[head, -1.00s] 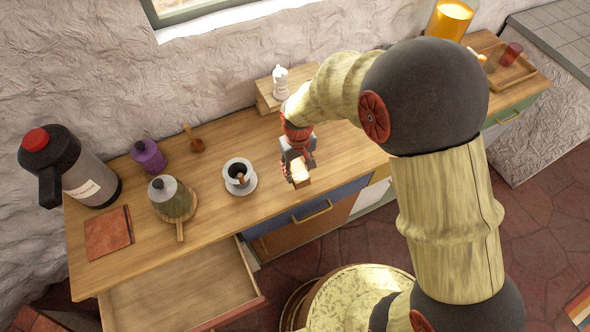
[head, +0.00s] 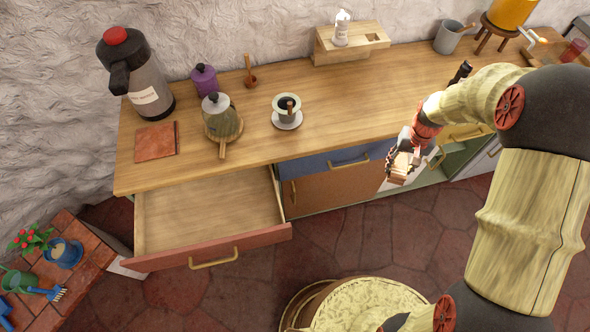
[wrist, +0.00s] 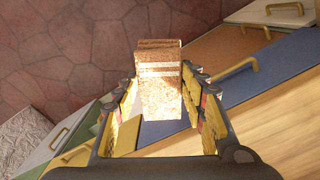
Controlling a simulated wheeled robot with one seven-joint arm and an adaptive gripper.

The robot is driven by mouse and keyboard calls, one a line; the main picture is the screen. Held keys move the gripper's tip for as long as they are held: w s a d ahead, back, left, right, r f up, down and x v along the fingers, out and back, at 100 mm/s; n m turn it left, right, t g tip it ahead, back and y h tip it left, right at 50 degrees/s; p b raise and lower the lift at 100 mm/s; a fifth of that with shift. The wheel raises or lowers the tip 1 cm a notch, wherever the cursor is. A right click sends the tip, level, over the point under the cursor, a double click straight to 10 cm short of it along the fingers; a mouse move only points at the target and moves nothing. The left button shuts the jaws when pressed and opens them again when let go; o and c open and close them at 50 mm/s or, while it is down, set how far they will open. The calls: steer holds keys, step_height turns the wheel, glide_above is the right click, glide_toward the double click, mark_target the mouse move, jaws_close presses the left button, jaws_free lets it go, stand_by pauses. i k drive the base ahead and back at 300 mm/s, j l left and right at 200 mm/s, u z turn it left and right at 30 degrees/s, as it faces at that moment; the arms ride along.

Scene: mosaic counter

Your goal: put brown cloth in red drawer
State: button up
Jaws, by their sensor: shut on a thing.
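My gripper (head: 402,160) is shut on the brown cloth (wrist: 160,98), a folded block with pale stripes in the wrist view. In the head view the cloth (head: 397,178) is small and partly hidden by the fingers. My gripper holds it in the air by the counter's front edge, near the green and white fronts. The red drawer (head: 262,239) is pulled open at the counter's left end, left of my gripper. Its wooden inside (head: 200,213) looks empty, and a brass handle is on its front.
The counter (head: 330,105) carries a flask (head: 150,90), a purple jar (head: 206,82), a grey-green pot (head: 222,115), a cup on a saucer (head: 288,107) and a reddish-brown square (head: 156,141). A tiled stand (head: 75,280) with plants is left of the drawer. The floor before the drawer is clear.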

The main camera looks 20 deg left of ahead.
mark_target(213, 223)
steer(key=k+u, duration=0.35)
steer(key=k+j+u, duration=0.1)
steer(key=u, duration=0.3)
steer(key=i+l+u, duration=0.15)
steer(key=l+u, duration=0.25)
steer(key=i+l+u, duration=0.1)
steer(key=l+u, duration=0.15)
steer(key=u, duration=0.2)
steer(key=l+u, duration=0.4)
steer(key=i+j, duration=0.05)
